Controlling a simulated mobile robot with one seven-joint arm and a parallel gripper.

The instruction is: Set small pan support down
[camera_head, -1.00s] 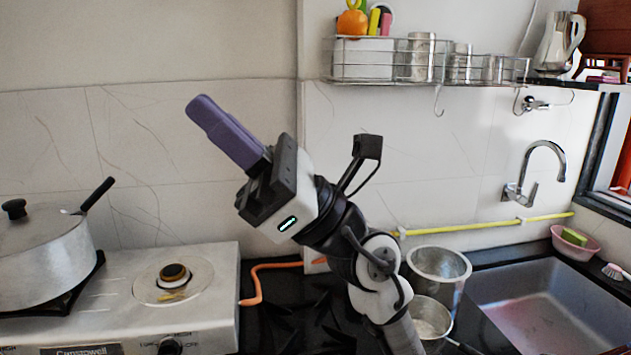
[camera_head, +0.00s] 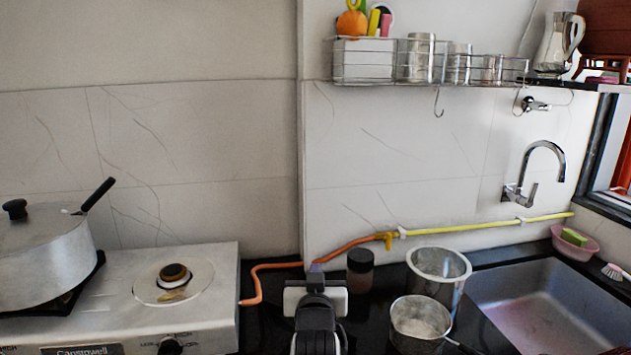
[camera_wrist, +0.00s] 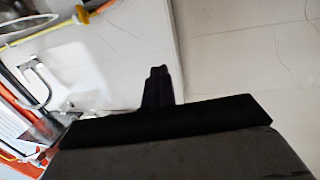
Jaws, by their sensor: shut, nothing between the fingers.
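My gripper (camera_head: 315,268) is low over the dark counter between the stove and the sink, pointing away toward the back wall. In the wrist view its dark fingers (camera_wrist: 160,88) are together, with nothing seen between them. The stove's right burner (camera_head: 174,283) is bare, with no pan support on it. A black support (camera_head: 70,300) shows under the large pot on the left burner. I cannot make out a separate small pan support; the dark counter around my gripper is partly hidden by my arm.
A lidded metal pot (camera_head: 45,245) stands on the stove (camera_head: 120,320). A dark jar (camera_head: 360,271) is just right of my gripper, with metal pots (camera_head: 438,262) (camera_head: 420,320) farther right. An orange hose (camera_head: 275,265) runs behind. The sink (camera_head: 545,310) is at right.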

